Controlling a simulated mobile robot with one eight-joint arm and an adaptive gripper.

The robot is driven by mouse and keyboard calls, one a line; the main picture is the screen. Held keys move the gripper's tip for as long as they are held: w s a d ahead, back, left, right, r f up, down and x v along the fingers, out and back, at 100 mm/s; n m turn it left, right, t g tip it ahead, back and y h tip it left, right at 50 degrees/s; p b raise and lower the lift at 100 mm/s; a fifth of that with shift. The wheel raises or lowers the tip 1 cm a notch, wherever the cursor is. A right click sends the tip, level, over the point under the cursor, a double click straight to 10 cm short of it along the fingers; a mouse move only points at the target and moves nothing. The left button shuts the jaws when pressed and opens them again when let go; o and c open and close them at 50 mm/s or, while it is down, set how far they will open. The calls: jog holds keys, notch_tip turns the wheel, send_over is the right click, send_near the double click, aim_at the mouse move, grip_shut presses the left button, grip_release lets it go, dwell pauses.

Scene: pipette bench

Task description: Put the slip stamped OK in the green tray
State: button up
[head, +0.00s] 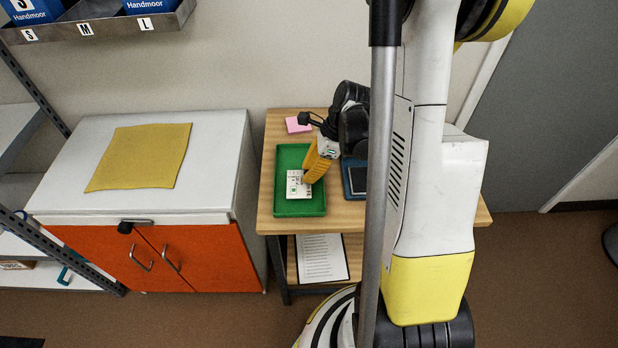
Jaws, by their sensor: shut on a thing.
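The green tray (288,208) lies on the left part of the wooden table. A small white slip (296,190) with dark and greenish print shows over the tray floor. The print is too small to read, so I cannot tell whether it says OK. My gripper (307,180), with yellow fingers, reaches down over the tray and is shut on the slip's right edge. I cannot tell whether the slip touches the tray floor. A blue tray (347,182) is right of the green one, partly hidden by my arm.
A pink pad (298,125) lies behind the green tray. The wooden table (264,190) has a lower shelf with a printed sheet (321,260). A white-topped cabinet (210,150) with a yellow cloth (140,158) stands to the left. My arm hides much of the table's right part.

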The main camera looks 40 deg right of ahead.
jog(key=shift+f, duration=0.75)
jog(key=shift+f, duration=0.15)
jog(key=o, duration=0.8)
